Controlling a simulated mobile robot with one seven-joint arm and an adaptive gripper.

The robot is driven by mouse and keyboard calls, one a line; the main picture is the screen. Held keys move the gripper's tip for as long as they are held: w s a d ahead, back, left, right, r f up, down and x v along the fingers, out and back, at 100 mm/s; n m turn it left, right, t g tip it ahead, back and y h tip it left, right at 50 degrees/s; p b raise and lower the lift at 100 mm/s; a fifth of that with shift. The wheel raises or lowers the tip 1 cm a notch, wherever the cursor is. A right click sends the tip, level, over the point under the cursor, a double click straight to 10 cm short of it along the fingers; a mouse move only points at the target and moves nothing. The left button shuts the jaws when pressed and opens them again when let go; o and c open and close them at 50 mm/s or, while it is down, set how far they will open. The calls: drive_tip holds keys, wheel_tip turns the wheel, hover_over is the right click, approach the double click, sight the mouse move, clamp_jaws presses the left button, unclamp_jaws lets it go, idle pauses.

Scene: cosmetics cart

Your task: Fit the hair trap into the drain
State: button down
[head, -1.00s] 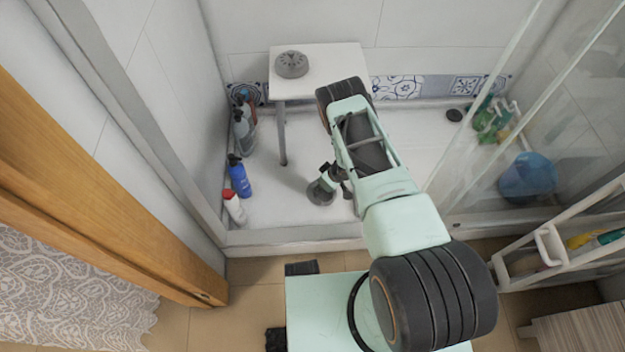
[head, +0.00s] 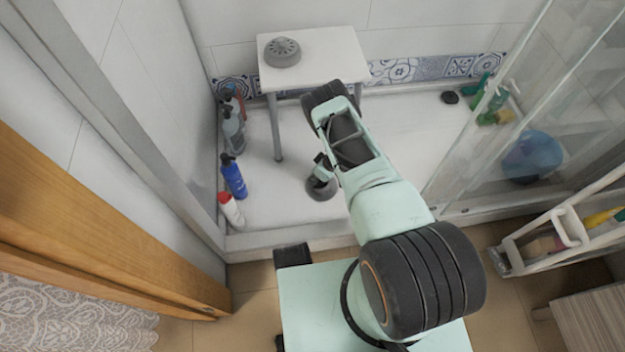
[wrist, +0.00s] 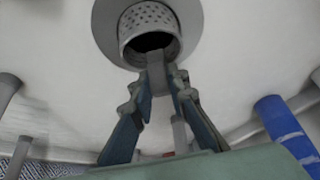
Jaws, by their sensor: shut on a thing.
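My gripper (head: 321,172) reaches down to the shower floor in front of the white stool. In the wrist view its fingers (wrist: 160,82) are closed on a narrow grey part at the near edge of the hair trap (wrist: 150,17), a pale cup with a perforated wall and dark inside. A wide grey ring, which looks like the drain (wrist: 103,22), surrounds the cup. I cannot tell how deep the cup sits in it. In the head view a round grey shape shows under the gripper; the arm partly covers it.
A grey domed cover with holes (head: 282,51) lies on the white stool (head: 335,60). A blue bottle (head: 234,177), a red-capped white bottle (head: 231,210) and other bottles stand along the left wall. A glass panel (head: 500,125) is at right. A dark round object (head: 449,97) lies at the back.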

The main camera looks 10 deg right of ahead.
drive_tip(key=shift+s+d+f, duration=0.2)
drive_tip(key=shift+s+f, duration=0.05)
drive_tip(key=shift+f, duration=0.3)
drive_tip(key=shift+s+d+f, duration=0.2)
drive_tip(key=shift+f, duration=0.35)
drive_tip(key=shift+s, duration=0.1)
drive_tip(key=c, duration=2.1)
unclamp_jaws()
drive_tip(key=shift+d, duration=0.1)
drive_tip(key=shift+s+f, duration=0.1)
drive_tip(key=p+v, duration=0.1)
drive_tip(key=v, duration=0.3)
drive_tip(key=p+v, duration=0.2)
drive_tip(key=v, duration=0.2)
drive_tip(key=p+v, duration=0.1)
drive_tip(key=v, duration=0.3)
drive_tip(key=shift+w+a+r+p, duration=0.2)
drive_tip(key=shift+w+a+p, duration=0.05)
drive_tip(key=shift+w+p, duration=0.1)
